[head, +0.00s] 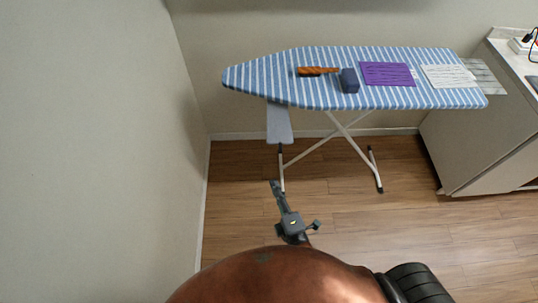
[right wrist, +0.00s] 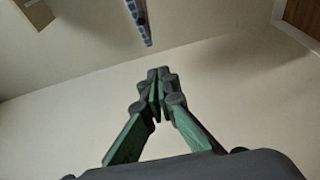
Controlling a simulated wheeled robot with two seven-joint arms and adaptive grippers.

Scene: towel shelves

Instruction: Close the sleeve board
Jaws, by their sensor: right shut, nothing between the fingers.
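The ironing board (head: 330,92) has a blue-and-white striped cover and stands on white crossed legs by the back wall. A grey sleeve board (head: 279,124) sticks out from under its front edge near the left end, pointing towards me. My right gripper (head: 275,184) is shut and empty, below the sleeve board in the head view and apart from it in the picture. In the right wrist view its fingertips (right wrist: 158,92) meet with nothing between them. A strip of the striped board (right wrist: 140,20) shows beyond them. My left gripper is not in view.
On the ironing board lie an orange-brown handled item (head: 318,71), a dark blue block (head: 349,81), a purple sheet (head: 388,74) and a white sheet (head: 448,76). A plain wall (head: 110,140) stands on the left. A white cabinet (head: 475,140) stands on the right. The wooden floor (head: 345,225) in front is clear.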

